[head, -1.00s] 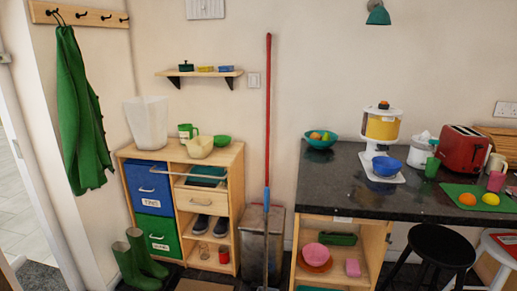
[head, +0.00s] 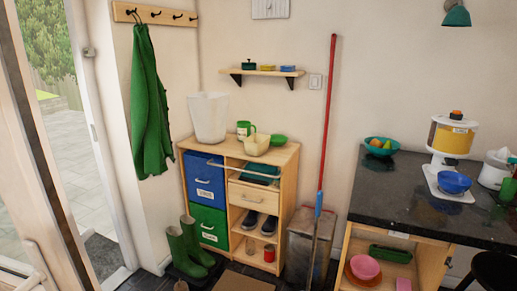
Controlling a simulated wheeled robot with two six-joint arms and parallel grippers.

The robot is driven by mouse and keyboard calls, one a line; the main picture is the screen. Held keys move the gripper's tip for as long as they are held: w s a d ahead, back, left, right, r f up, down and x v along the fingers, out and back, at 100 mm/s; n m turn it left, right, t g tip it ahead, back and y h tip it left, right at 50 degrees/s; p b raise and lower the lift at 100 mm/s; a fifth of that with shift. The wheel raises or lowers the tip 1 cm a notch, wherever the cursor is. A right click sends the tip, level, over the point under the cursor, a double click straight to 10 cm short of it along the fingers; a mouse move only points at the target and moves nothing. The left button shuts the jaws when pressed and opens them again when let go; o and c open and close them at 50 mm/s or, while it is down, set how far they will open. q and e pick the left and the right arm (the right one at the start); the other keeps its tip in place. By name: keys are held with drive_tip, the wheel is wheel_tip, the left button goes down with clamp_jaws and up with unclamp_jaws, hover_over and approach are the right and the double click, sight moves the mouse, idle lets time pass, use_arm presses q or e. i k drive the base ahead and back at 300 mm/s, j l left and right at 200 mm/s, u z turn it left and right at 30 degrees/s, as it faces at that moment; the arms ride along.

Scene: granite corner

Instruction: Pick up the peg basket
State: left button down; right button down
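No thing in the head view is clearly marked as the peg basket, and I see no pegs. A cream, rounded, open vessel (head: 257,145) stands on top of the wooden cabinet (head: 289,160), towards its front. A tall white tapered bin (head: 209,116) stands on the cabinet top at the left. I cannot tell whether either one is the peg basket. Neither of my grippers is in view.
A green mug (head: 243,130) and a green bowl (head: 279,140) share the cabinet top. Green boots (head: 190,245) stand at its left foot. A red-handled broom (head: 327,120) and a metal bin (head: 300,245) stand right of it, before the dark counter (head: 400,195).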

sight(256, 144)
drive_tip(key=z, duration=0.25)
drive_tip(key=i+j+z, duration=0.3)
drive_tip(key=i+z, duration=0.15)
drive_tip(key=i+j+z, duration=0.45)
drive_tip(key=i, duration=0.1)
